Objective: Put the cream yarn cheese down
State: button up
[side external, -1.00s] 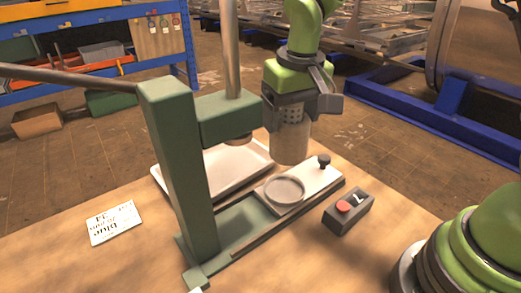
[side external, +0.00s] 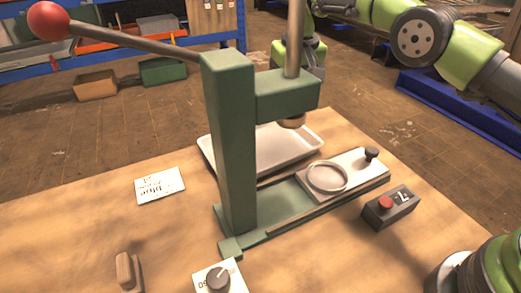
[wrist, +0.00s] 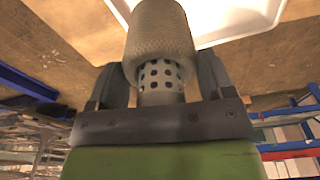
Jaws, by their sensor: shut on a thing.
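The cream yarn cheese (wrist: 160,40) fills the upper middle of the wrist view, wound on a perforated tube (wrist: 160,80). My gripper (wrist: 160,92) is shut on the tube, one jaw on each side. In the side view my gripper (side external: 314,62) is partly hidden behind the green press, and the cheese is hidden there. A pale shallow tray (side external: 303,137) lies behind the press; its edge also shows beyond the cheese in the wrist view (wrist: 235,18). Whether the cheese touches anything cannot be told.
The green press (side external: 230,130) stands mid-table with a red-knobbed lever (side external: 140,38). Its slide carries a round ring (side external: 328,178). A red-button box (side external: 390,207), a printed card (side external: 160,185), a dial plate (side external: 220,278) and a small wooden block (side external: 126,270) lie around it.

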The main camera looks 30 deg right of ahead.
jog(key=shift+w+f, duration=0.2)
jog(key=shift+f, duration=4)
jog(key=o, duration=1)
jog(key=shift+f, duration=0.15)
